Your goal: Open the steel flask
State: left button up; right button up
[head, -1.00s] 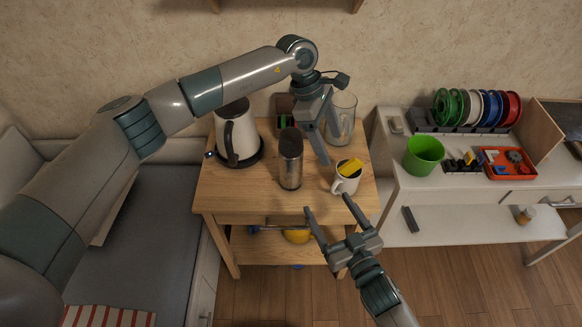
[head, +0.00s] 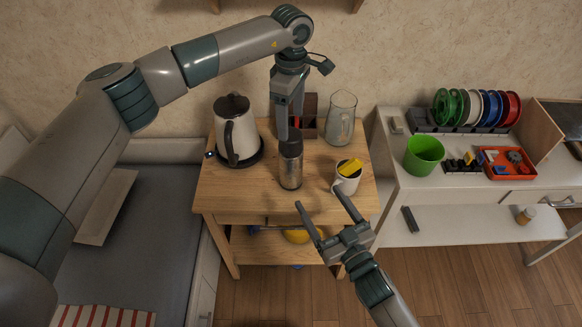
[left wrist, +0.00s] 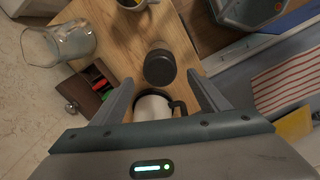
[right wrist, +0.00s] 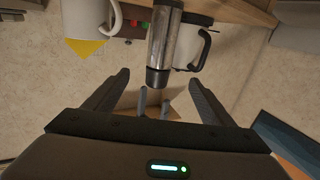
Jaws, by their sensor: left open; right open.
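The steel flask (head: 291,172), a slim silver cylinder with a dark lid (head: 291,145), stands upright on the wooden table. My left gripper (head: 289,132) is open and points down at the lid from above, partly covering it in the head view. In the left wrist view the lid (left wrist: 159,68) shows beyond the gap between the open fingers. My right gripper (head: 318,199) is open and empty, in front of the flask and to its right. In the right wrist view the flask (right wrist: 170,35) appears upside down, ahead of the spread fingers.
A white kettle (head: 222,130) stands left of the flask. A white mug (head: 346,184) with a yellow sponge is at its right. A glass jug (head: 341,120) and a dark box (head: 309,118) stand behind. The table's front left (head: 235,200) is clear.

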aim_at(297, 164)
jog(key=x, duration=1.6)
jog(key=shift+a, duration=0.1)
grip_shut()
pick_arm(q)
jog(key=m, duration=0.9)
pick_arm(e)
jog(key=shift+f, duration=0.1)
pick_arm(q)
jog(key=m, duration=0.4)
jog(key=shift+m, duration=0.3)
jog(key=m, duration=0.4)
jog(key=shift+m, duration=0.3)
jog(key=shift+f, duration=0.15)
